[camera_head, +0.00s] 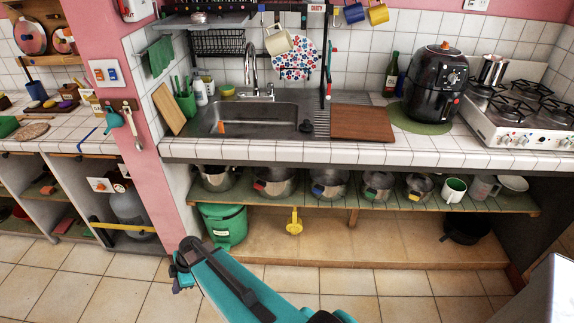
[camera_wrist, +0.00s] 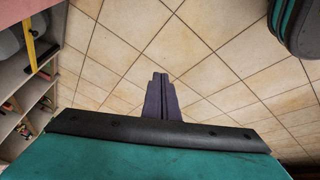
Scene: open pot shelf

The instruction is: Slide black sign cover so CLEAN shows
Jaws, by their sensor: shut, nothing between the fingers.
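A small sign (camera_head: 317,8) at the top of the picture, above the sink, shows lettering that looks like DIRTY. A black cover cannot be told apart from the dark rack parts beside it. CLEAN is not visible. My gripper (camera_head: 183,262) is low in front of the counter, over the floor, far below and left of the sign. In the wrist view its fingers (camera_wrist: 160,78) are together and empty, with floor tiles beyond them. The sign is not in the wrist view.
A sink (camera_head: 256,118) with a tap and a wooden board (camera_head: 363,123) lie below the sign. An air fryer (camera_head: 435,82) stands right. The pot shelf (camera_head: 330,195) lies underneath. Open floor (camera_head: 110,290) lies in front.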

